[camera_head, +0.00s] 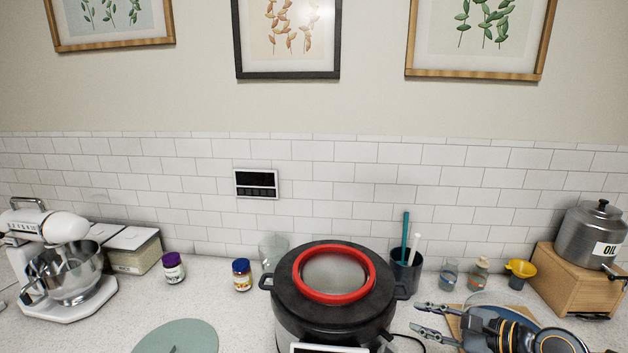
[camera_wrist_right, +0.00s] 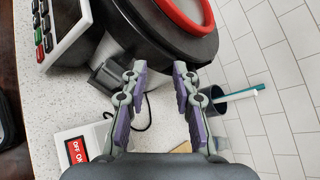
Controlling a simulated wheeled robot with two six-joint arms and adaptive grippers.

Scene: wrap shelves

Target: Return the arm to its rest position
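My right gripper (camera_head: 418,318) is at the lower right in the head view, with its arm coming in from the right edge. Its two fingers point left toward the dark cooker (camera_head: 300,314) and are apart. In the right wrist view my right gripper (camera_wrist_right: 158,74) shows open, with nothing held between its fingers. The cooker (camera_wrist_right: 150,30) lies beyond the fingertips there; I cannot tell whether they touch it. My left gripper and arm are out of view.
A cup with utensils (camera_head: 407,271), small bottles (camera_head: 479,274), a yellow funnel (camera_head: 520,269) and an oil pot (camera_head: 590,236) stand near my right arm. A switch box (camera_wrist_right: 82,148) lies beside the gripper. A mixer (camera_head: 62,272) and jars (camera_head: 173,268) stand left.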

